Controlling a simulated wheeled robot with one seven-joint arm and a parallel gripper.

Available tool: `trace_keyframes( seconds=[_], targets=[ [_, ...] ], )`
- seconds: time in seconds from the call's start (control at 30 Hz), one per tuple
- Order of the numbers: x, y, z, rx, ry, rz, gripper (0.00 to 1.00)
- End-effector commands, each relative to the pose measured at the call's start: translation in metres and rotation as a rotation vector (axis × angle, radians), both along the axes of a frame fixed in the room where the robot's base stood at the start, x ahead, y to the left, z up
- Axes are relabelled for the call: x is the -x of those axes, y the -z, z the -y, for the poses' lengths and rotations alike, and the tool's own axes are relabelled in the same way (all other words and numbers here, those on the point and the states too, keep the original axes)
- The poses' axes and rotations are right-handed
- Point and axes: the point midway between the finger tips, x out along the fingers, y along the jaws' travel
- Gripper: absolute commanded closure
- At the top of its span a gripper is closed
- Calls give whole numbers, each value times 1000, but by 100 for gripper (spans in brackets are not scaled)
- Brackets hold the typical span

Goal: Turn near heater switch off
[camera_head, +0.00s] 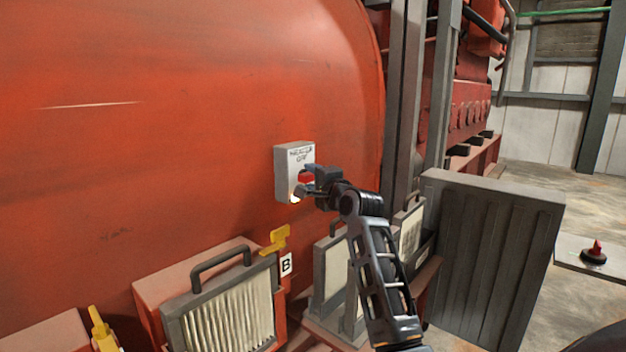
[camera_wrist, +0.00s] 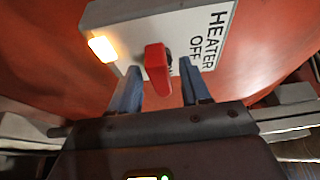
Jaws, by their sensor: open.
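The heater switch box (camera_head: 282,174) is a light grey box on the side of the large red tank. It carries the words HEATER OFF and a red switch handle (camera_head: 305,177). In the wrist view the box (camera_wrist: 190,18) fills the upper middle, with the red handle (camera_wrist: 157,68) at its centre and a lit amber lamp (camera_wrist: 102,48) at its left end. My gripper (camera_head: 306,183) is at the front of the box. Its two fingers (camera_wrist: 160,85) are apart, one on each side of the red handle. I cannot tell whether either finger touches it.
The red tank (camera_head: 190,100) stands behind the box. Below are filter panels with handles (camera_head: 225,315), a yellow lever (camera_head: 277,239) and a B label (camera_head: 286,265). A grey ribbed panel (camera_head: 495,260) stands to the right, with open floor beyond.

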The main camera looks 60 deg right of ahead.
Motion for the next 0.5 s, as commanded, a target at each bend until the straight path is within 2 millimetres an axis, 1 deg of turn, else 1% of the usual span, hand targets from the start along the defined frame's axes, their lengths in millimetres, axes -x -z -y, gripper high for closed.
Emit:
trace_keyframes(
  seconds=[0.03,0.07,0.5],
  targets=[
    [0,0,0,0,0,0,55],
    [0,0,0,0,0,0,58],
    [0,0,0,-1,0,-1,100]
  ],
)
